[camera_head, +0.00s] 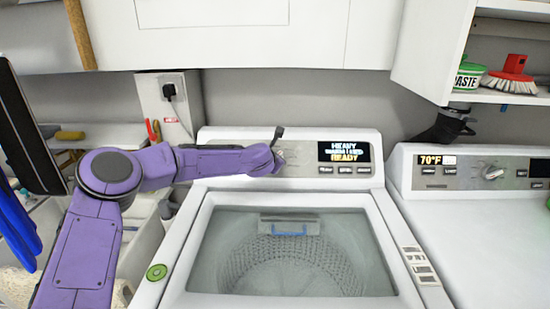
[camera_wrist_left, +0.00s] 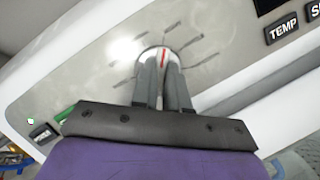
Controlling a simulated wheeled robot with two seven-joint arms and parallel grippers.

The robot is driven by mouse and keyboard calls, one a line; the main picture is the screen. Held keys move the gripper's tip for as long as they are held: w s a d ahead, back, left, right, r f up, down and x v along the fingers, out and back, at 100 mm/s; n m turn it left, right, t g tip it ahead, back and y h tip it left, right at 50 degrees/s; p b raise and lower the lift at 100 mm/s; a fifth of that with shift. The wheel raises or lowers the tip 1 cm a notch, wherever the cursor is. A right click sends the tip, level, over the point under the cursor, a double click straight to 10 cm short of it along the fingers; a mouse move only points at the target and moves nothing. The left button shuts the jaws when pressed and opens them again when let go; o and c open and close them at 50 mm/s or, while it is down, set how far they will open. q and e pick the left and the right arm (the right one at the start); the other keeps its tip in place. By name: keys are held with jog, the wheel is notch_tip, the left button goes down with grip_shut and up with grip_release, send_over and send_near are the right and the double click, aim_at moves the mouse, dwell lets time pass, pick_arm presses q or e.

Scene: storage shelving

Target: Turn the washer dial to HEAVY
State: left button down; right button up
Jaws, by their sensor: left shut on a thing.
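The washer (camera_head: 191,215) stands in the middle of the head view, with its clear lid closed over the drum. Its display (camera_head: 344,151) reads HEAVY on the top line and READY at the bottom; the middle line is hard to read. My left gripper (camera_head: 279,148) reaches across the control panel from the left and covers most of the dial. In the left wrist view, my left gripper (camera_wrist_left: 163,62) is shut on the dial (camera_wrist_left: 163,58), which has a red mark between the fingertips and grey tick marks around it. My right gripper is not in view.
A second machine (camera_head: 480,240) with its own dial (camera_head: 492,171) stands at the right. Cabinets (camera_head: 240,50) hang above. A shelf at the upper right holds a green-and-white tub (camera_head: 469,76) and a red brush (camera_head: 512,76). A sink area lies at the left.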

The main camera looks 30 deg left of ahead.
pick_arm(q)
jog(key=c, duration=1.1)
grip_release()
jog(key=shift+c, duration=0.2)
jog(key=shift+s+d+r, duration=0.1)
jog(key=shift+s+r, duration=0.05)
jog(key=shift+s, duration=0.25)
jog(key=b+v, duration=0.2)
jog(key=v, duration=0.7)
jog(key=shift+s+r+b, duration=0.25)
jog(key=shift+s+b, duration=0.1)
jog(key=shift+d, duration=0.1)
